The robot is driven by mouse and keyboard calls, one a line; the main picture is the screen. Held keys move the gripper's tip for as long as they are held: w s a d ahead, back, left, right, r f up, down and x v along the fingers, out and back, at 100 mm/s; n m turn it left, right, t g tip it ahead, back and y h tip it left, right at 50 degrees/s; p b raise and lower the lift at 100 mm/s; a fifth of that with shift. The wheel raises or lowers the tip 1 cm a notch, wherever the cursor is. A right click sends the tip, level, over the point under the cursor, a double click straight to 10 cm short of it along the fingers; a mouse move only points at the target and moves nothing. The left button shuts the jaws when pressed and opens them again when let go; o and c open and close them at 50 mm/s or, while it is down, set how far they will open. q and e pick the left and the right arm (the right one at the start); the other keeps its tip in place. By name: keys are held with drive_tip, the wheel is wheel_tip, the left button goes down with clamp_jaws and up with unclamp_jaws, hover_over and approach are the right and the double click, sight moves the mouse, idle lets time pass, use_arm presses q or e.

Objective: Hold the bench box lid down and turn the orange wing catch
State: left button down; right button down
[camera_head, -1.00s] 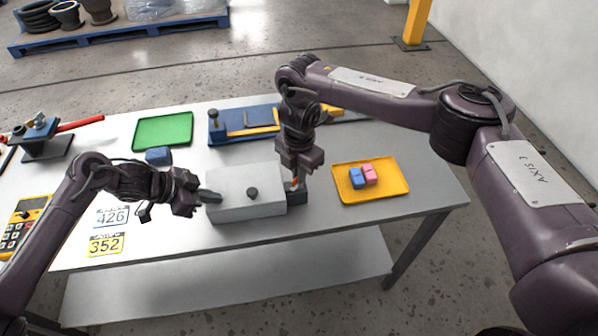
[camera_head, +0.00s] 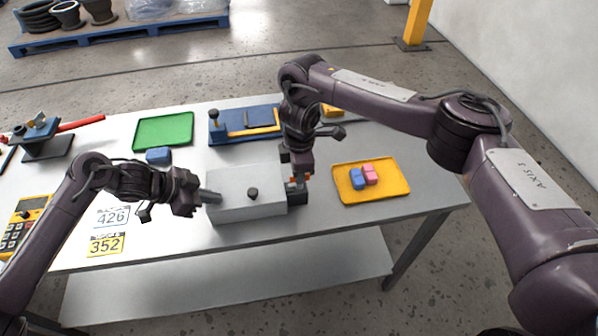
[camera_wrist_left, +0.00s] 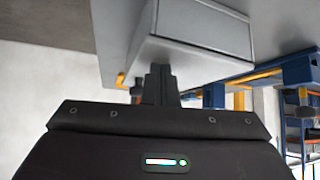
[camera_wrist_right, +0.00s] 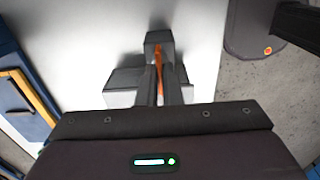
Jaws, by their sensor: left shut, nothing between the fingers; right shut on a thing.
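The orange wing catch shows between my right fingers in the right wrist view (camera_wrist_right: 160,62), above a dark block (camera_head: 297,198) at the box's right end. My right gripper (camera_head: 297,182) points down and is shut on the catch, hiding much of it.
A yellow tray (camera_head: 393,188) with a blue and a pink block lies to the right. A green tray (camera_head: 163,130), a blue block (camera_head: 158,156) and a blue fixture (camera_head: 243,122) lie behind the box. Number cards (camera_head: 106,244) lie at front left.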

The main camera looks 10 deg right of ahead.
use_arm(q)
drive_tip(key=shift+a+f, duration=0.25)
drive_tip(key=shift+f, duration=0.05)
use_arm(e)
drive_tip(key=shift+s+d, duration=0.1)
drive_tip(key=shift+d, duration=0.1)
use_arm(q)
drive_tip(key=shift+s+d, duration=0.15)
drive_tip(key=shift+d, duration=0.05)
use_arm(e)
drive_tip(key=c, duration=1.6)
unclamp_jaws()
drive_tip(key=shift+a, duration=0.1)
drive_tip(key=shift+r, duration=0.2)
wheel_tip(320, 180, up, 12)
drive_tip(key=shift+f, duration=0.15)
drive_tip(key=shift+s, duration=0.1)
